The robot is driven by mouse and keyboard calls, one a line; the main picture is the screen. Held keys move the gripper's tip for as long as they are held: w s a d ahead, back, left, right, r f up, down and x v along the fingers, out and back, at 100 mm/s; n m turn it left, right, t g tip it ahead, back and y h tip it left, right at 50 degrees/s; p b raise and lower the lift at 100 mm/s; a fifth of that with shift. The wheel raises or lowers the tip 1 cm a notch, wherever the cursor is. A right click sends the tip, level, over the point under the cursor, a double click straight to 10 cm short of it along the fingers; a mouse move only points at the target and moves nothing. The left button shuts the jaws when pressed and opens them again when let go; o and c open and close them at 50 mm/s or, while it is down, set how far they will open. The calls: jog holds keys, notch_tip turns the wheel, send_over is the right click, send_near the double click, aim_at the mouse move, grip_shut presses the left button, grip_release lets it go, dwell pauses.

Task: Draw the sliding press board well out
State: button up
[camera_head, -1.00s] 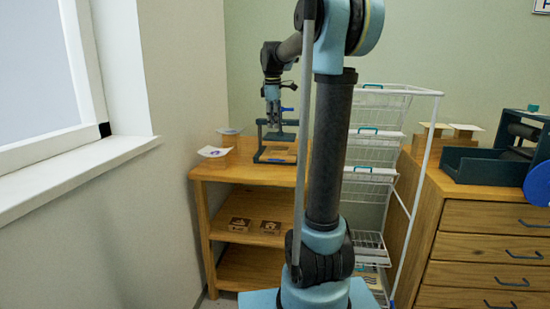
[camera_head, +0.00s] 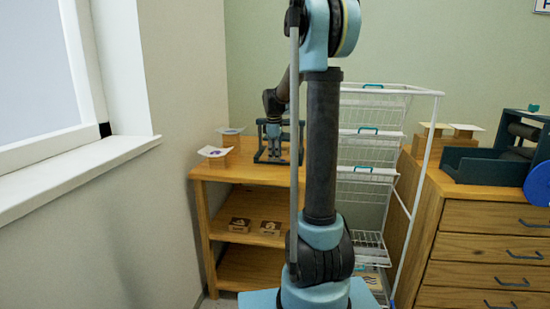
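A small dark press (camera_head: 258,157) stands on top of the wooden shelf unit, left of my arm's column. Its board is mostly hidden behind my gripper and the dark frame, so I cannot tell how far out it is. My gripper (camera_head: 273,145) is low at the press, overlapping its frame in the view. It is small and dark here, and I cannot tell whether its fingers are open, shut or touching anything. A larger press (camera_head: 522,135) with a dark blue tray (camera_head: 478,168) and a blue wheel stands on the drawer cabinet at right.
Wooden blocks with paper (camera_head: 215,153) stand left of the small press. More blocks (camera_head: 240,225) lie on the shelf below. A white wire rack (camera_head: 370,150) is close on the right. The wall and window sill (camera_head: 80,160) bound the left.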

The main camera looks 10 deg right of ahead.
jog(key=shift+w+f, duration=0.1)
jog(key=shift+f, duration=0.35)
grip_shut()
jog(key=s+a, duration=0.2)
jog(key=s, duration=0.5)
jog(key=s+a, duration=0.3)
jog(key=s, duration=0.5)
jog(key=shift+s, duration=0.15)
grip_release()
